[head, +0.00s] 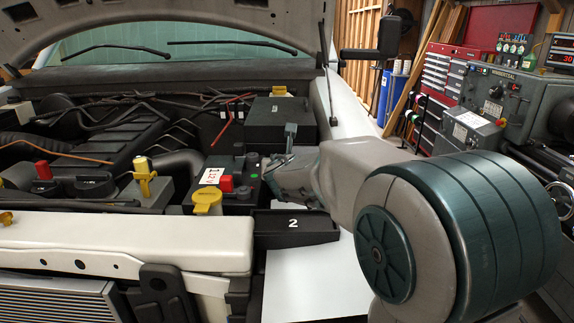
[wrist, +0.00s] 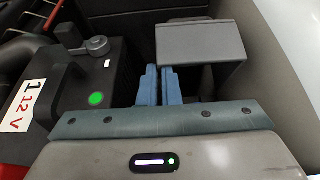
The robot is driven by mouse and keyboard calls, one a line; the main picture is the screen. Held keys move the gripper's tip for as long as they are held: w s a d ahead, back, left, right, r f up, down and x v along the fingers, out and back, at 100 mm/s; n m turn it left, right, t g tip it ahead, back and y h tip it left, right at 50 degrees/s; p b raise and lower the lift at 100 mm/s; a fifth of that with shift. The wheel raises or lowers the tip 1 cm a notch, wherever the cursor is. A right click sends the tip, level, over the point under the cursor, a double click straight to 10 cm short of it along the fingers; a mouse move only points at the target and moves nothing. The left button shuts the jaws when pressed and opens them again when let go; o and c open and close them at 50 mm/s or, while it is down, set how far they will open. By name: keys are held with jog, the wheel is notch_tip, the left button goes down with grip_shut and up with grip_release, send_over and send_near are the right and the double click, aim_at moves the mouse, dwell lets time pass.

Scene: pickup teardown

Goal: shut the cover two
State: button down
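A black open-topped box marked 2 (head: 295,228) sits at the front right of the engine bay in the head view. The fingers appear apart from the panel, but I cannot tell for certain.
A black battery marked 1 12V (wrist: 75,85) with a green dot stands left of my gripper. A larger black box (head: 280,120) lies behind. The raised hood and the fender bound the space. A yellow cap (head: 207,200) stands at the front left of the battery.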

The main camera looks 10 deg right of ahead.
jog(key=shift+s+a+b, duration=0.2)
jog(key=shift+s+b, duration=0.05)
jog(key=shift+s, duration=0.6)
jog(key=shift+s+a+b, duration=0.15)
jog(key=shift+s+b, duration=0.05)
jog(key=shift+s, duration=0.6)
jog(key=shift+s+f, duration=0.1)
